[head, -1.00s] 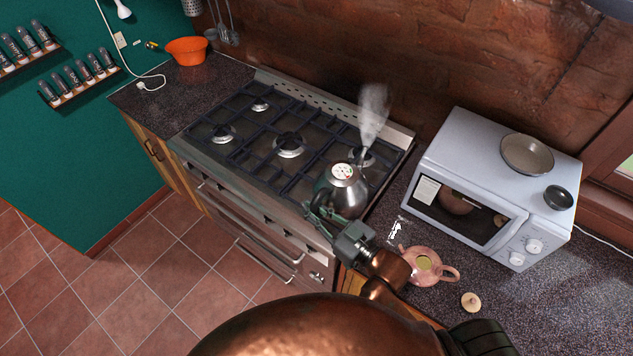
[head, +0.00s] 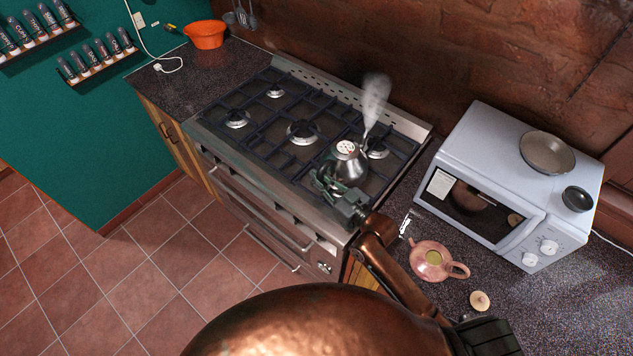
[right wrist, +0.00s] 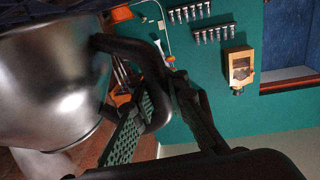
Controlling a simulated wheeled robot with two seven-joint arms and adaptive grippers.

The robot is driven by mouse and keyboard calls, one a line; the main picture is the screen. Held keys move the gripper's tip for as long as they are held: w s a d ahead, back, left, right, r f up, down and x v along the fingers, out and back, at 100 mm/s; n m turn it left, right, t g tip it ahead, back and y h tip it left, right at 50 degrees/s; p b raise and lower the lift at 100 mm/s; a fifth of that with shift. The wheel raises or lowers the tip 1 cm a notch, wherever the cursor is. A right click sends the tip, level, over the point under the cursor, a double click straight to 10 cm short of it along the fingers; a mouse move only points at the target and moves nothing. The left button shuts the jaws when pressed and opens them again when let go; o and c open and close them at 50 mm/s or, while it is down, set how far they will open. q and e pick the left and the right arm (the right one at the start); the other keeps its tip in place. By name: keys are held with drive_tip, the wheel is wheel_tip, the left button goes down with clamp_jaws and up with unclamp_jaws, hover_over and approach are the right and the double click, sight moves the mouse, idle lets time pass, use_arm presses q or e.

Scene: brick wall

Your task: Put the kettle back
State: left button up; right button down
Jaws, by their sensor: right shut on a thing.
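The kettle (head: 349,170) is shiny metal with a pale patterned lid, and steam rises at its spout. In the head view it is over the front right part of the gas stove (head: 325,242); I cannot tell whether its base touches the grate. My right gripper (head: 328,188) is shut on the kettle's handle at the kettle's near side. In the right wrist view the kettle's rounded body (right wrist: 45,80) fills the left side, with the dark fingers (right wrist: 140,105) at the dark handle. My left gripper is not in view.
A pink teapot (head: 432,262) without its lid and a small round lid (head: 480,301) stand on the right counter. A microwave (head: 500,190) carries a pan (head: 547,153) and a dark bowl (head: 577,199). An orange bowl (head: 205,35) is at the back left. The stove's left burners are clear.

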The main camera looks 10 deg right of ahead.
drive_tip(key=shift+w+f, duration=0.15)
drive_tip(key=shift+f, duration=1.35)
drive_tip(key=shift+f, duration=0.6)
drive_tip(key=c, duration=2.5)
unclamp_jaws()
drive_tip(key=shift+f, duration=0.2)
drive_tip(key=o, duration=0.6)
drive_tip(key=shift+r, duration=0.15)
